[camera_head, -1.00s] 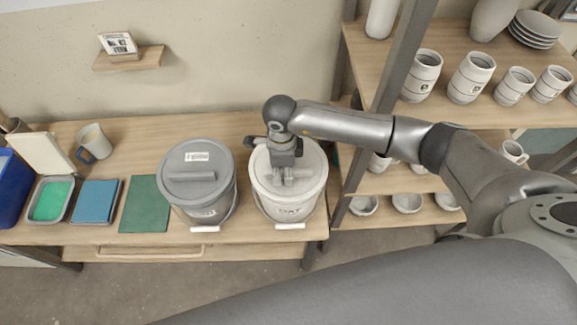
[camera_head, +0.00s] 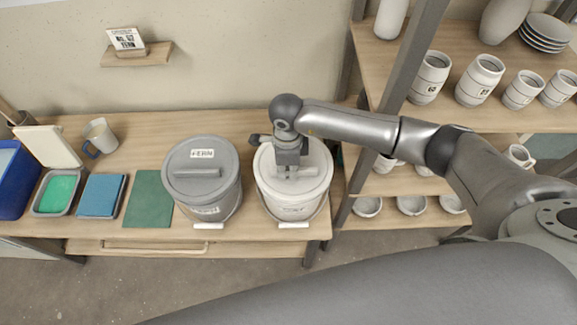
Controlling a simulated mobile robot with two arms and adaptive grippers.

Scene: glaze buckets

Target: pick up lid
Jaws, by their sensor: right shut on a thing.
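A white bucket (camera_head: 292,211) stands at the right end of the wooden table, with a white lid (camera_head: 313,160) on top. My right gripper (camera_head: 289,173) reaches down over the lid and is shut on its bar handle; the fingertips are partly hidden by the gripper body. The lid looks seated on the bucket; I cannot tell if there is a gap. A grey bucket (camera_head: 207,205) with a grey lid (camera_head: 200,172) stands just to the left. My left gripper is not in view.
On the table (camera_head: 238,122) to the left lie a green mat (camera_head: 149,200), a blue cloth (camera_head: 101,195), a tray with a green sponge (camera_head: 58,194) and a mug (camera_head: 99,137). A shelf rack (camera_head: 402,70) with cups and bowls stands close on the right.

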